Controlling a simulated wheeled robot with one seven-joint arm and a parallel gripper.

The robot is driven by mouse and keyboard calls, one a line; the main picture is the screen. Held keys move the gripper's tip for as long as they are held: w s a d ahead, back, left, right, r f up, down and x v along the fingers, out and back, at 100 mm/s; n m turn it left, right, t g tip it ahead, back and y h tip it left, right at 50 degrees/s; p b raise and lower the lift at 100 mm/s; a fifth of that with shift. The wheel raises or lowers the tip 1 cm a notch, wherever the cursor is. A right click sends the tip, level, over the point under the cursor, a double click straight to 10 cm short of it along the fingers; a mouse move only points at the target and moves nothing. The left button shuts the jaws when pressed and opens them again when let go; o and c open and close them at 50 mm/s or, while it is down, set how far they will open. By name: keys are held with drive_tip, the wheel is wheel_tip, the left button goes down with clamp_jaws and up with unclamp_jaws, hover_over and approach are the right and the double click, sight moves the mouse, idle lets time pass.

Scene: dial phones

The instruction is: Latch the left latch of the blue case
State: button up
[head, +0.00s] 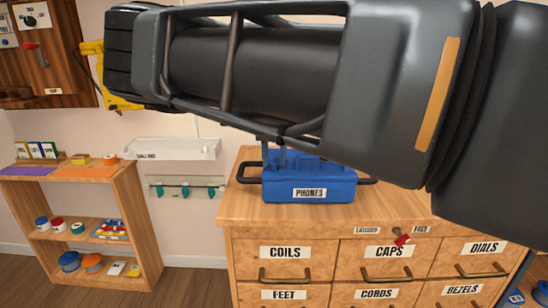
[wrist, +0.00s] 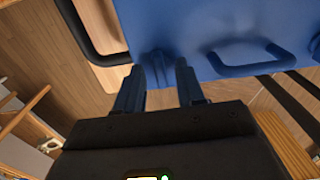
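The blue case (head: 310,190), labelled PHONES, sits on top of the wooden drawer cabinet in the head view, with a black handle at each side. In the wrist view the case (wrist: 190,20) fills the top, with a blue loop handle (wrist: 245,57) on its face. A small raised blue piece (wrist: 157,60), perhaps the left latch, shows at the case's edge between my fingertips. My gripper (wrist: 160,75) is open, its two blue fingers apart and close to the case; contact cannot be told. In the head view my arm hides most of the gripper and part of the case.
The cabinet top (head: 240,205) is bare left of the case. Labelled drawers (head: 285,265) with handles are below. A shelf unit (head: 85,175) with spools stands at left. A white tray (head: 175,149) and a hook rack (head: 185,188) are on the wall between.

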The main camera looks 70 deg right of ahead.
clamp_jaws()
idle(0.3)
idle(0.4)
drive_tip(key=m+b, duration=0.1)
drive_tip(key=m, duration=0.7)
drive_tip(key=shift+m, duration=0.3)
drive_tip(key=m, duration=0.4)
drive_tip(key=shift+m+b, duration=0.3)
drive_tip(key=shift+b, duration=0.05)
drive_tip(key=m, duration=0.4)
drive_tip(key=shift+m, duration=0.3)
